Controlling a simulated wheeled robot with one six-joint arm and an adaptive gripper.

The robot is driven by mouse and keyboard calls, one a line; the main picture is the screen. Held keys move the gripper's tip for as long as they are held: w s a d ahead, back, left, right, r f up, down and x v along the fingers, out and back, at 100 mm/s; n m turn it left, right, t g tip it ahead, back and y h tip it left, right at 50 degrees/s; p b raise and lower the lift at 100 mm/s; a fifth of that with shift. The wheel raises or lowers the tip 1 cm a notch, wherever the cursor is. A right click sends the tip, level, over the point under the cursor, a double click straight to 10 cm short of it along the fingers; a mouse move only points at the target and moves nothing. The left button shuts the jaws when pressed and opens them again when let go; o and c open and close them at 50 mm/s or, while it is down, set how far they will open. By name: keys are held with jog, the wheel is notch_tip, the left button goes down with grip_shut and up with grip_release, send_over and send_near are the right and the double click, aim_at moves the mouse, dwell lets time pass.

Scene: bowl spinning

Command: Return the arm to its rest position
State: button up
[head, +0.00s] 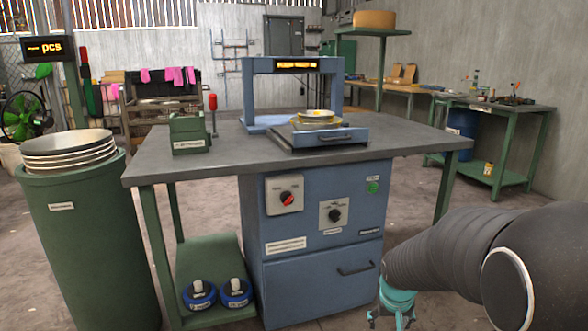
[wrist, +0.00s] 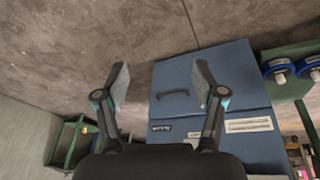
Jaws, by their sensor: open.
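My arm (head: 455,250) shows at the lower right in the head view, in front of the blue workbench cabinet. My gripper (head: 391,318) hangs low beside the cabinet's right side, partly cut off by the bottom edge. In the wrist view my gripper (wrist: 162,85) has its two fingers spread wide, with nothing between them. The blue cabinet (wrist: 215,95) with its drawer handle lies behind the right finger, apart from it as far as I can tell.
The workbench top (head: 400,140) carries a blue frame (head: 247,95), a yellowish bowl (head: 316,114) on a slide and a green box (head: 187,133). A green drum (head: 95,225) with stacked discs stands left. Blue rolls (head: 235,293) sit on the lower shelf. Floor is open right.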

jog(key=s+a+r+t, duration=0.1)
jog(key=s+a+r, duration=0.2)
jog(key=s+r, duration=0.4)
jog(key=s+a+r+n+t+y, duration=0.1)
jog(key=s+a+r, duration=0.2)
jog(key=s+r, duration=0.5)
jog(key=s, duration=0.7)
jog(key=shift+a+p, duration=0.35)
